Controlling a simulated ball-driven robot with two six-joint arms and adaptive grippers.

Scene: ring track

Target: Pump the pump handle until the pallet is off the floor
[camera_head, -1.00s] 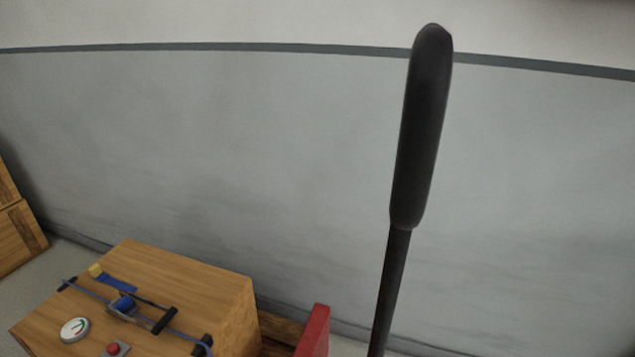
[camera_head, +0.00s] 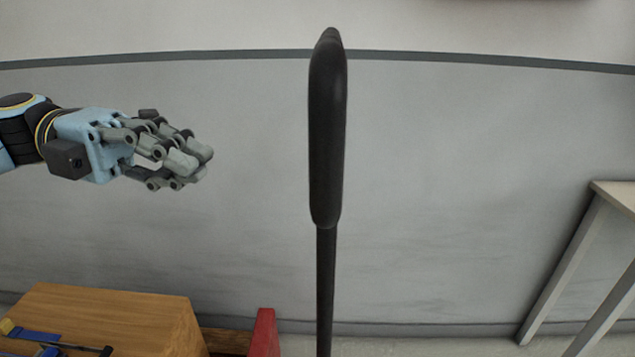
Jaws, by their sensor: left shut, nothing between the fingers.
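The pump handle (camera_head: 328,140) is a black grip on a thin dark rod, standing nearly upright in the middle of the head view. My left gripper (camera_head: 205,163) comes in from the left with its fingers shut and empty. It is to the left of the handle's grip and apart from it. A red part (camera_head: 264,333) shows low down, just left of the rod. Wooden boards (camera_head: 226,340) show beside it; I cannot tell whether they belong to the pallet. The floor contact is out of view. My right gripper is not in view.
A wooden box (camera_head: 120,305) with blue items on top stands at the lower left. A pale table (camera_head: 612,195) with slanting legs stands at the right. A grey wall (camera_head: 450,180) is behind the handle.

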